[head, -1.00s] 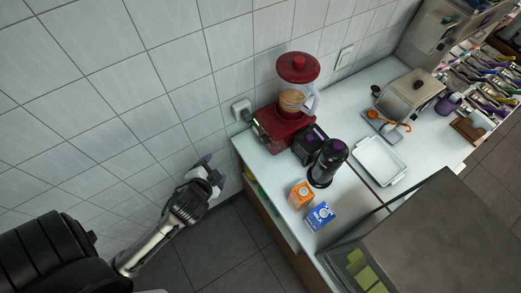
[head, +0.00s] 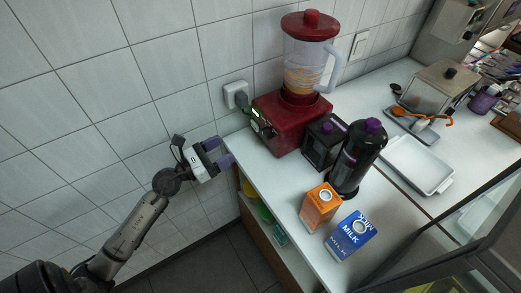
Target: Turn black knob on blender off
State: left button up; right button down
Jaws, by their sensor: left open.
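The red blender (head: 289,122) stands on the white counter by the tiled wall, with a clear jug (head: 307,66) and red lid on top. The jug holds something tan. A green-lit strip and small controls (head: 258,120) show on the base's left side; the black knob is too small to make out surely. My left gripper (head: 221,153) is open and empty, left of the blender base near the counter's left edge, its purple-tipped fingers pointing toward the base and apart from it. My right gripper is out of view.
A wall outlet (head: 236,94) is just behind the blender. A black box-shaped item (head: 322,144), a black bottle (head: 358,158), an orange carton (head: 320,207) and a blue milk carton (head: 350,236) stand to the right and front. A white tray (head: 416,166) lies farther right.

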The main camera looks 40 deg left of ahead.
aim_at(263, 136)
pick_arm(q)
jog(key=w+d+f, duration=0.1)
jog(key=w, duration=0.3)
jog(key=w+f+m+b, duration=0.1)
jog(key=w, duration=0.3)
jog(key=w+d+f+m+g+b, duration=0.1)
jog(key=w, duration=0.3)
jog(key=shift+w+d+f, duration=0.2)
jog(key=shift+d, duration=0.15)
jog(key=shift+w+d, duration=0.2)
jog(key=shift+w, duration=0.4)
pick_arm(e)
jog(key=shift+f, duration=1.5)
pick_arm(q)
jog(key=shift+c, duration=0.2)
